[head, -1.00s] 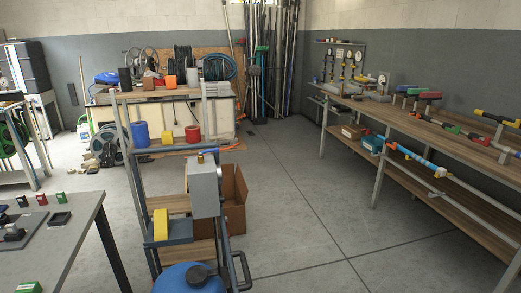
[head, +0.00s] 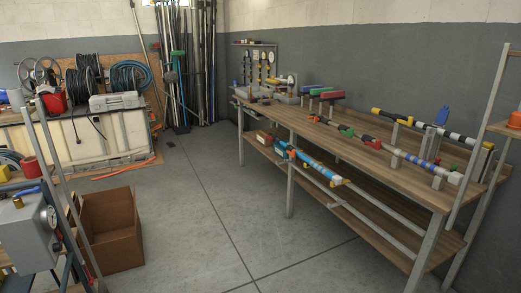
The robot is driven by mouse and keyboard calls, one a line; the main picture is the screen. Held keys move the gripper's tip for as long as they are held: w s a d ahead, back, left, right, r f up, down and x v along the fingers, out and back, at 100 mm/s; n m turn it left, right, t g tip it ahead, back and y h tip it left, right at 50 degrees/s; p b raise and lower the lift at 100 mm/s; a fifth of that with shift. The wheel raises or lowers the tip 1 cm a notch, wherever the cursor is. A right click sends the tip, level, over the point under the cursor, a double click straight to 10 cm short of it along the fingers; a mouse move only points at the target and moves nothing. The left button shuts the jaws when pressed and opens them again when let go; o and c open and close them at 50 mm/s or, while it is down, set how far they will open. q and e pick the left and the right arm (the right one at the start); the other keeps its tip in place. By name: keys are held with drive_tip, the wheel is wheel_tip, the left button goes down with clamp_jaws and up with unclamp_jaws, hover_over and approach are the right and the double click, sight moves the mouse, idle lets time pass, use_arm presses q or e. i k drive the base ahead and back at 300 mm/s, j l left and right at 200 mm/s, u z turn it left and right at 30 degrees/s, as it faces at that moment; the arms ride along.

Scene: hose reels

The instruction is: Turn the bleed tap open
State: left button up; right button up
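I cannot tell for sure which part is the bleed tap. A grey box (head: 25,240) with a round gauge (head: 51,219) on its side stands at the lower left, partly cut off by the picture edge. A small blue lever (head: 27,191) sits on top of it. Pipe assemblies with coloured fittings (head: 400,155) lie on the long wooden bench (head: 350,150) at the right. A wall panel with several gauges (head: 265,65) is behind the bench's far end. Neither of my grippers is in view.
An open cardboard box (head: 110,232) stands on the floor beside the grey box. A metal upright (head: 480,140) stands at the right. The concrete floor (head: 215,215) between box and bench is clear.

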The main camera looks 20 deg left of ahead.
sight(37, 190)
drive_tip(key=i+u, duration=0.45)
drive_tip(key=i+l+u, duration=0.2)
drive_tip(key=i+u, duration=0.3)
